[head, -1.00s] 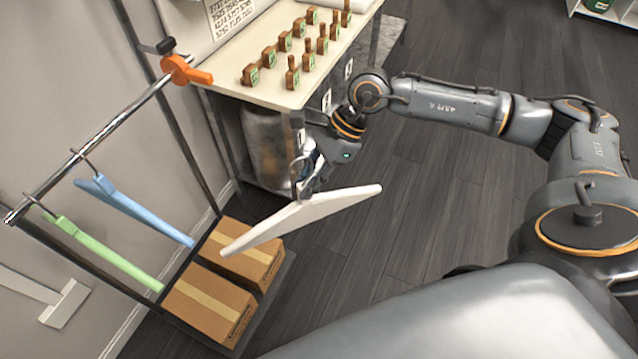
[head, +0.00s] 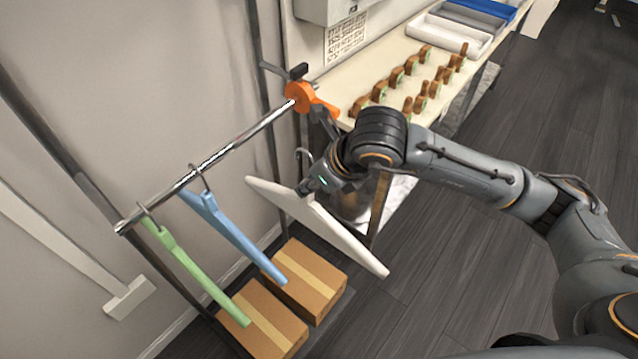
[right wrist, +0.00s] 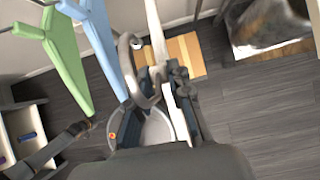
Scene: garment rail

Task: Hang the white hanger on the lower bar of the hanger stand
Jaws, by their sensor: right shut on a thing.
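The white hanger (head: 335,232) is held tilted in the air by my right gripper (head: 308,187), which is shut on it near the hook. Its metal hook (head: 303,153) points up, apart from the bar. In the right wrist view the white hanger (right wrist: 157,50) runs up from between the fingers. The lower bar (head: 232,148) of the stand lies to the left of the hanger. A blue hanger (head: 235,232) and a green hanger (head: 190,268) hang on it. My left gripper seems to show small and dark in the right wrist view (right wrist: 78,131); its jaws are unclear.
An orange clamp (head: 300,97) sits at the bar's far end, close to my right arm. A table (head: 345,82) with several wooden stamps stands behind. Two cardboard boxes (head: 305,283) lie below the hangers. The bar between the blue hanger and the clamp is free.

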